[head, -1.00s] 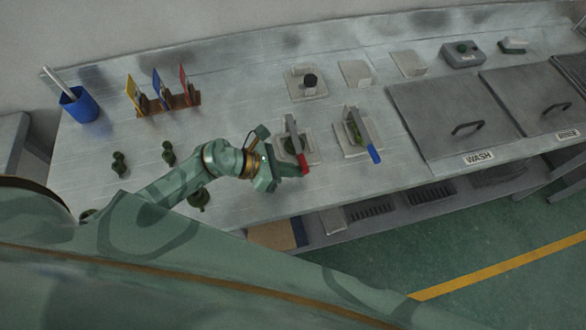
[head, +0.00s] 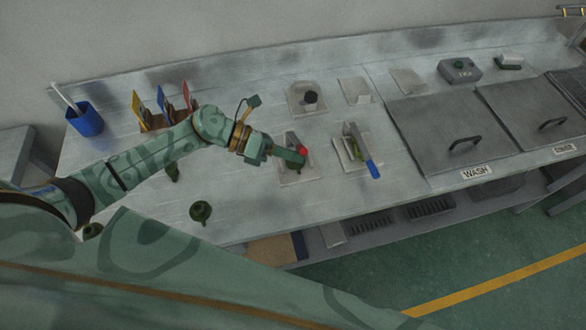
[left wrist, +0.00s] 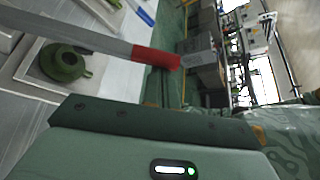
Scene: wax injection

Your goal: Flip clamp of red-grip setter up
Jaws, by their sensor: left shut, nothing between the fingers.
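The red-grip setter (head: 284,179) stands on the bench, its pale base partly hidden by my left gripper. Its clamp lever ends in a red grip (head: 302,149), which shows at my fingertips, tilted up off the base; how far is hard to tell. In the left wrist view the grey lever and red grip (left wrist: 156,57) cross just beyond my fingers, with a green part (left wrist: 65,62) beneath the lever. My left gripper (head: 300,159) is shut and empty, close against the lever; contact is not clear. My right gripper is not in view.
A blue-grip setter (head: 373,169) stands just to the right. Behind are a plate with a dark knob (head: 310,97) and pale blocks (head: 357,91). A green part (head: 200,211) stands near the front edge. Lidded wash tanks (head: 440,135) are at right, a blue cup (head: 86,120) at left.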

